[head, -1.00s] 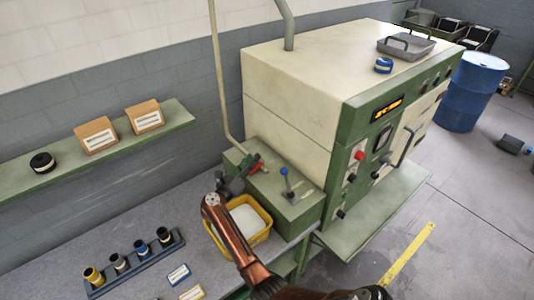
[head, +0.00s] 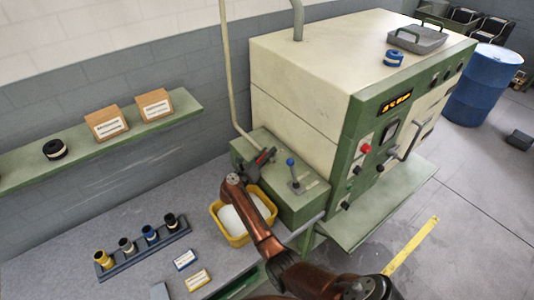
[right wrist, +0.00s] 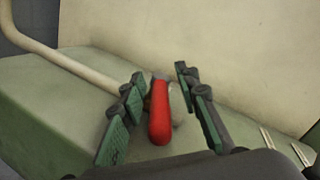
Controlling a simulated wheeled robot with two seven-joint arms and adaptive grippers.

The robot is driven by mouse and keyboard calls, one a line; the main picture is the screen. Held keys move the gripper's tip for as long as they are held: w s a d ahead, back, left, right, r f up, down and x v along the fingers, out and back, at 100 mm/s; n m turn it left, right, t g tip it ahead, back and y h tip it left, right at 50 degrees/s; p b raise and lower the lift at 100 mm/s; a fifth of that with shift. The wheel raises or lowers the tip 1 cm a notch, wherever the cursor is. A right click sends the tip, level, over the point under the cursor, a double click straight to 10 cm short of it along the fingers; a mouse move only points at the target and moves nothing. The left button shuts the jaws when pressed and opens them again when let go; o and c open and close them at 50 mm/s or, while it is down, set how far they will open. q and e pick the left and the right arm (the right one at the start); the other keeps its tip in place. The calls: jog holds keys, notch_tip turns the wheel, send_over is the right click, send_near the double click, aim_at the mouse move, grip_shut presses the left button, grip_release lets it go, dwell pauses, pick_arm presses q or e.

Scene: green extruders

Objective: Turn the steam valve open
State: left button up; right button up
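The steam valve shows as a red handle in the right wrist view (right wrist: 160,112), at the lower end of a pale pipe (right wrist: 75,62). My right gripper (right wrist: 150,92) is open, with one green-padded finger on each side of the red handle and visible gaps beside it. In the head view my right gripper (head: 263,158) is at the pipe's foot on the green box (head: 300,207) and mostly hides the handle. My left gripper is not in view.
A blue-knobbed lever (head: 291,163) stands on the same box, just right of my right gripper. A yellow tub (head: 232,240) of white material lies under my right arm. The cream extruder housing (head: 300,90) rises close behind. Spools stand in a rack (head: 150,252) at left.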

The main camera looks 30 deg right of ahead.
jog(key=shift+c, duration=0.3)
grip_shut()
dwell(0.4)
